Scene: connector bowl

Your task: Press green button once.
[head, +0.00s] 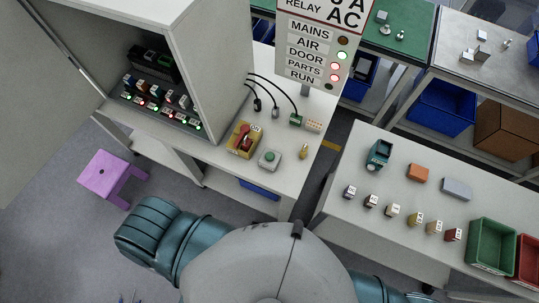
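The green button (270,156) is a round cap on top of a small grey box on the white bench. It stands upright and nothing touches it. I cannot see whether it is pressed down. Small dark tips at the bottom left edge (134,298) may be part of my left gripper; too little shows to tell whether it is open or shut. My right gripper is outside the picture. No gripper is near the button.
A yellow box with a red switch (243,140) stands left of the button, and a small brass part (304,151) stands right. Cables (275,86) lie behind. The open cabinet (215,60) walls the left side. A purple stool (106,174) stands on the floor.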

